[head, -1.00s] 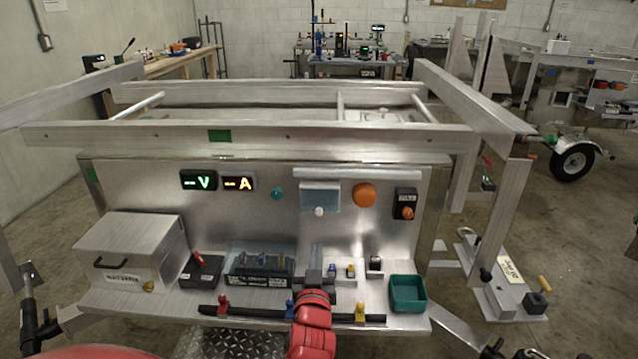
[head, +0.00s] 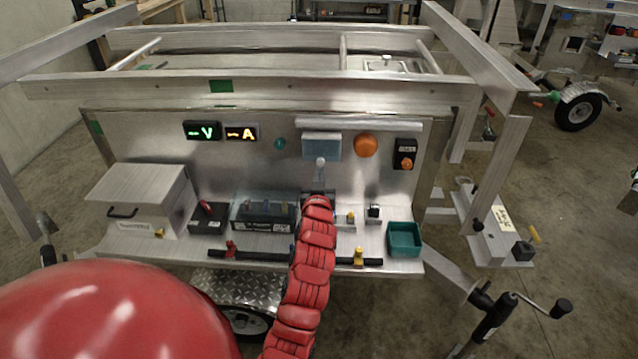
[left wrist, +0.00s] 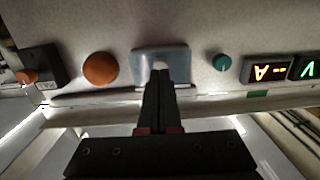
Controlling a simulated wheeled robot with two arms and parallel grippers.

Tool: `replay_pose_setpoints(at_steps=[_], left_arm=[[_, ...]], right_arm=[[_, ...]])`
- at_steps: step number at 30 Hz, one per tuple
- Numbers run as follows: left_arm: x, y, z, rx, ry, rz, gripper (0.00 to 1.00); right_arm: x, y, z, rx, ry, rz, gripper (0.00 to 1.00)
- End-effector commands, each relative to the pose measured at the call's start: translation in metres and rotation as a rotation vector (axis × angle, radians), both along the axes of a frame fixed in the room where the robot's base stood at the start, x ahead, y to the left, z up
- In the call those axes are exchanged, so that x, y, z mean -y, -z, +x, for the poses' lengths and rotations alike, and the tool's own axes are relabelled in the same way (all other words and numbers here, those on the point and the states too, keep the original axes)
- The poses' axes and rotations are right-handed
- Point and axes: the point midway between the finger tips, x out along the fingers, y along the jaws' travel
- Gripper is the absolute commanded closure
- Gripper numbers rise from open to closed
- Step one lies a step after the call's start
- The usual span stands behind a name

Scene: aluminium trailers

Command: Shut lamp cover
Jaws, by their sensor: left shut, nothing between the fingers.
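A bluish, see-through cover (head: 321,145) hangs on the upright metal panel, left of a round orange lamp (head: 365,146). A pale knob (head: 320,163) sits at the cover's lower edge. In the left wrist view the cover (left wrist: 176,60) and the orange lamp (left wrist: 100,69) appear upside down. My left gripper (head: 319,184) is shut and empty, just below the knob in the head view. In the left wrist view its fingertips (left wrist: 160,74) overlap the knob; I cannot tell whether they touch it. My right gripper is not in view.
A pale rail (head: 359,124) runs above the cover and lamp. A switch box (head: 405,155) is to the right, a teal knob (head: 280,143) to the left. The shelf below holds a metal box (head: 139,199), a black block (head: 264,214) and a green tray (head: 404,239).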

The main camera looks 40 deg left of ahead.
Motion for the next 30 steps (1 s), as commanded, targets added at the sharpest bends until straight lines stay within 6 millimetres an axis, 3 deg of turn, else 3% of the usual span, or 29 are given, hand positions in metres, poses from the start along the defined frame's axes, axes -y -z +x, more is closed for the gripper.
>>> replay_pose_setpoints(at_steps=[6,20,25,30], left_arm=[[-0.011,0.000,0.016,-0.001,-0.001,0.000,1.00],[-0.012,0.002,0.018,0.002,0.000,0.001,1.00],[-0.013,0.009,0.020,0.022,0.000,0.013,1.00],[-0.015,0.019,0.023,0.073,-0.002,0.044,1.00]], right_arm=[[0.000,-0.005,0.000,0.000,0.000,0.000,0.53],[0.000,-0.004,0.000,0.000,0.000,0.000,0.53],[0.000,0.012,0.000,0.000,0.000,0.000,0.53],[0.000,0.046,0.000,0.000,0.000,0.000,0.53]])
